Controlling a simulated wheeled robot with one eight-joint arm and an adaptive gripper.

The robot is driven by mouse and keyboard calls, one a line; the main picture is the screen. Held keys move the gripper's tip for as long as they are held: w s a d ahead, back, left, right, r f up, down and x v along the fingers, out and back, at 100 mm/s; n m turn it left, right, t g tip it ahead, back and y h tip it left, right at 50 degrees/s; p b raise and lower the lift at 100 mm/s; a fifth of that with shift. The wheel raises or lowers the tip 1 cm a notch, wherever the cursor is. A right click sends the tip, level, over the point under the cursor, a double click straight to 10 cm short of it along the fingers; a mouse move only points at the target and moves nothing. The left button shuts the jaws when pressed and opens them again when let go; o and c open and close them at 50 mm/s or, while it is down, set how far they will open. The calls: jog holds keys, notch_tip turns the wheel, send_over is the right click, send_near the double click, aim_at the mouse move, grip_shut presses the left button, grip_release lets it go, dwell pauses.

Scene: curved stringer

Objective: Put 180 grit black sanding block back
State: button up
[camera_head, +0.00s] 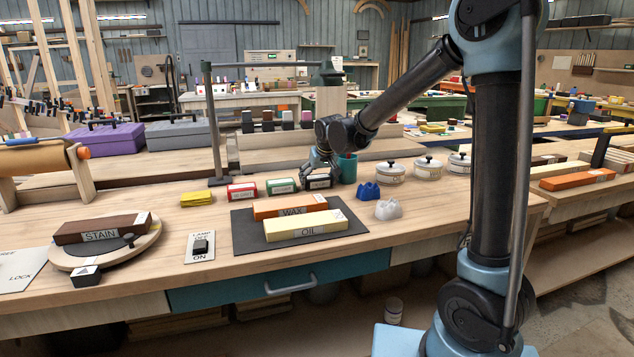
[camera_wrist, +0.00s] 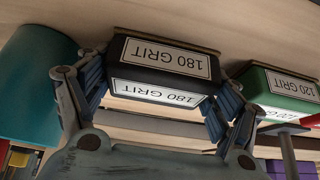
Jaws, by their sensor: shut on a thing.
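The black sanding block (camera_head: 319,182) stands on the workbench at the right end of a row of blocks. In the wrist view the black block (camera_wrist: 165,70) shows white "180 GRIT" labels on two faces, upside down in the picture. My gripper (camera_head: 318,168) reaches down to it from behind and above. In the wrist view my gripper (camera_wrist: 155,95) has one finger on each side of the block and is shut on it. The block appears to rest at bench level; whether its underside touches the wood is hard to tell.
A green 120 grit block (camera_head: 281,186) is close to its left, then a red block (camera_head: 242,191) and a yellow one (camera_head: 196,198). A teal cup (camera_head: 347,168) stands close on the right. WAX (camera_head: 290,207) and OIL (camera_head: 306,226) bars lie on a dark mat (camera_head: 245,228) in front.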

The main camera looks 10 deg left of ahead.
jog(key=o, duration=0.9)
jog(key=shift+o, duration=0.2)
jog(key=v, duration=1.2)
jog(key=s+d+f+m, duration=0.1)
jog(key=s+d, duration=0.1)
jog(key=d, duration=0.6)
jog(key=s+d+f+m+h, duration=0.1)
jog(key=s+d, duration=0.2)
jog(key=d, duration=0.6)
jog(key=s+d+f+g+h, duration=0.1)
jog(key=s+d+f, duration=0.1)
jog(key=d, duration=0.7)
jog(key=shift+s+d+m, duration=0.2)
jog(key=shift+s+m, duration=0.15)
jog(key=shift+m, duration=0.05)
jog(key=s+d+f+m+g, duration=0.1)
jog(key=s+d+f, duration=0.5)
jog(key=s, duration=0.3)
jog(key=s+d+f+m+h, duration=0.1)
jog(key=s+d+f+m, duration=0.1)
jog(key=s+d+f, duration=0.5)
jog(key=s+d, duration=0.2)
jog(key=shift+s+d+f+g, duration=0.15)
jog(key=shift+s+d+g, duration=0.1)
jog(key=shift+s+g, duration=0.15)
